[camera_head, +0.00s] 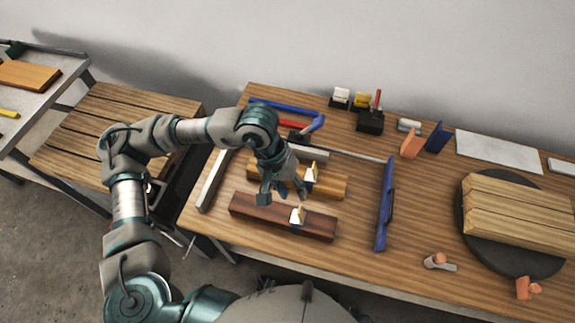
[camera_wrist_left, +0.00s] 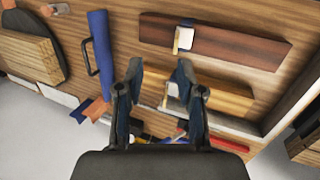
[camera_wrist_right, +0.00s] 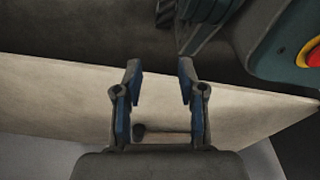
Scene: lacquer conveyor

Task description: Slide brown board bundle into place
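The brown board bundle (camera_head: 270,214) lies on the wooden table, nearest the front edge, with a pale tag and strap on its right part. It also shows in the left wrist view (camera_wrist_left: 235,47). A lighter yellow-brown bundle (camera_head: 330,186) lies behind it, also tagged, and shows in the left wrist view (camera_wrist_left: 225,97). My left gripper (camera_head: 285,198) is above the lighter bundle, just behind the brown one; its fingers are apart with nothing between them (camera_wrist_left: 160,68). My right gripper (camera_wrist_right: 159,68) is open and empty, away from the bundles.
A round dark turntable (camera_head: 490,255) carries pale boards (camera_head: 520,213). Small blocks and holders (camera_head: 370,122) line the back. Table between bar and turntable is mostly clear.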

